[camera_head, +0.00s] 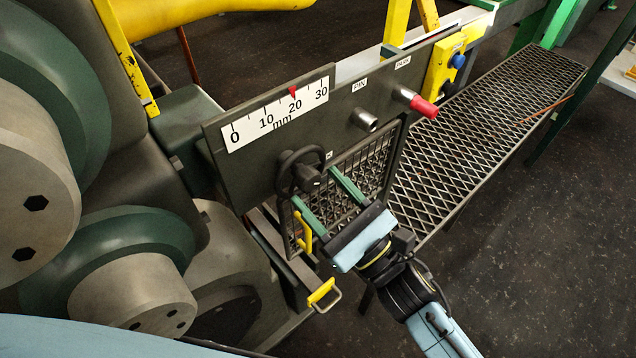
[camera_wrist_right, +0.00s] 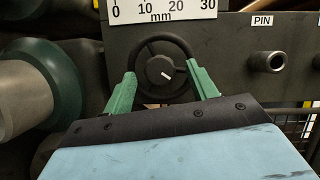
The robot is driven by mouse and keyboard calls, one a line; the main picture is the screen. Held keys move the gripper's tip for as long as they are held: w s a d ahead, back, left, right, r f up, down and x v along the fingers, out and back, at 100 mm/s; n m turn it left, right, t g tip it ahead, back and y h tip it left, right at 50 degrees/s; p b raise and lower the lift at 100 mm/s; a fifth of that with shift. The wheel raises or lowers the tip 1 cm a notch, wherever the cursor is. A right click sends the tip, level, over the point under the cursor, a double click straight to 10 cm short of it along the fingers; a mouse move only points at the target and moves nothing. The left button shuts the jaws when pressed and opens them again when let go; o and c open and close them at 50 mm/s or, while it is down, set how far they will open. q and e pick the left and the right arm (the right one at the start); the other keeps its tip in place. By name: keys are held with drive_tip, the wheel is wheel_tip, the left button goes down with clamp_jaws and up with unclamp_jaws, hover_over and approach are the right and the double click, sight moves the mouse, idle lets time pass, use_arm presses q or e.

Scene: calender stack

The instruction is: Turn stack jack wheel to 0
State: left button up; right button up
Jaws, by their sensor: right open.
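The stack jack wheel (camera_head: 285,176) is a dark handwheel with a hub knob on the grey panel (camera_head: 232,165), below a white mm scale (camera_head: 248,128) marked 0 to 30. A red pointer (camera_head: 292,91) on the scale stands at about 20. In the right wrist view the wheel (camera_wrist_right: 163,42) shows face on, with a white mark on its hub. My right gripper (camera_head: 314,187) is open, with one green finger on each side of the wheel's lower part. It also shows in the right wrist view (camera_wrist_right: 162,92). I cannot tell whether the fingers touch the rim. My left gripper is not in view.
A PIN socket (camera_head: 364,120) and a red-handled knob (camera_head: 424,106) stick out of the panel to the right of the wheel. Large rollers (camera_head: 130,290) stand at left. A mesh guard (camera_head: 372,165) is below the panel, and a grated walkway (camera_head: 480,120) runs right.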

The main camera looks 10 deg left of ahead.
drive_tip(key=shift+w+a+r, duration=0.25)
drive_tip(key=shift+w+a, duration=0.1)
drive_tip(key=shift+a, duration=0.15)
drive_tip(key=c, duration=1)
drive_tip(key=shift+m, duration=0.3)
drive_tip(key=m+t+h, duration=0.1)
drive_tip(key=m, duration=0.2)
drive_tip(key=shift+s+m+t, duration=0.1)
drive_tip(key=shift+m+t, duration=0.2)
drive_tip(key=shift+t, duration=0.1)
drive_tip(key=shift+a+m+t+h+p, duration=0.1)
drive_tip(key=shift+m+t+h, duration=0.3)
drive_tip(key=shift+m, duration=0.55)
drive_tip(key=shift+d+m+t+h+p, duration=0.2)
drive_tip(key=shift+m+h, duration=0.35)
drive_tip(key=shift+m, duration=0.45)
drive_tip(key=shift+a+m+t+h+p, duration=0.15)
drive_tip(key=shift+m+t+h, duration=0.3)
drive_tip(key=shift+m, duration=0.5)
drive_tip(key=shift+s, duration=0.1)
